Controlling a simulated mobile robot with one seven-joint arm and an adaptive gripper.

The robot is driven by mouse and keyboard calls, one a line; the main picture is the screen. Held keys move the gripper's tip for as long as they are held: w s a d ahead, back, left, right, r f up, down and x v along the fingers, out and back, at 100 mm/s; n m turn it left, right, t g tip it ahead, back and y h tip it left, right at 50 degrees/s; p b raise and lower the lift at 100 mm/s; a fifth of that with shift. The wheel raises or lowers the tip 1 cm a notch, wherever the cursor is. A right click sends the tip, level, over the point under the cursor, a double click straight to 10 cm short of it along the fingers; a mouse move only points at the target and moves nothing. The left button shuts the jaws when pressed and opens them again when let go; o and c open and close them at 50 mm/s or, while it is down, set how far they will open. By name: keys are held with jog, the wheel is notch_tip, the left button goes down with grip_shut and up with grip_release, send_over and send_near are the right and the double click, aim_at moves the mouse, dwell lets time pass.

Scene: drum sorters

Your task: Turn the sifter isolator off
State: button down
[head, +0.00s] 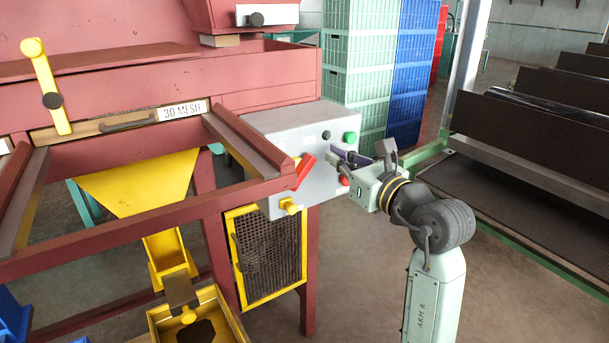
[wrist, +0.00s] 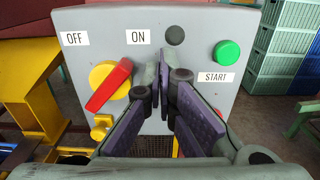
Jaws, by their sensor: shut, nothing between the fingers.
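The isolator is a red handle (wrist: 110,86) on a yellow disc (wrist: 97,75), on the face of a grey control box (head: 262,130). In the wrist view the handle slants, its upper end towards the ON label (wrist: 138,37); the OFF label (wrist: 75,38) is at upper left. The red handle (head: 304,171) also shows in the head view. My gripper (wrist: 161,66) is shut and empty, in front of the box to the right of the handle and apart from it. In the head view my gripper (head: 343,157) partly covers the box's right side.
A green button (wrist: 227,53) sits above the START label (wrist: 214,77). A small yellow part (wrist: 101,127) sits below the disc. Red sifter rails (head: 255,145) run left of the box. Green crates (head: 350,60) stand behind.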

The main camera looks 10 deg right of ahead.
aim_at(320, 147)
jog(key=shift+w, duration=0.15)
jog(key=shift+x, duration=1.55)
jog(key=shift+v, duration=0.8)
jog(key=shift+a, duration=0.15)
jog(key=shift+s+a+f, duration=0.1)
jog(key=shift+s+a, duration=0.15)
jog(key=shift+a, duration=0.45)
jog(key=shift+s+a+r, duration=0.1)
jog(key=shift+s+a, duration=0.15)
jog(key=shift+a, duration=0.5)
jog(key=shift+s+a+f, duration=0.1)
jog(key=shift+s+a, duration=0.15)
jog(key=shift+a, duration=0.45)
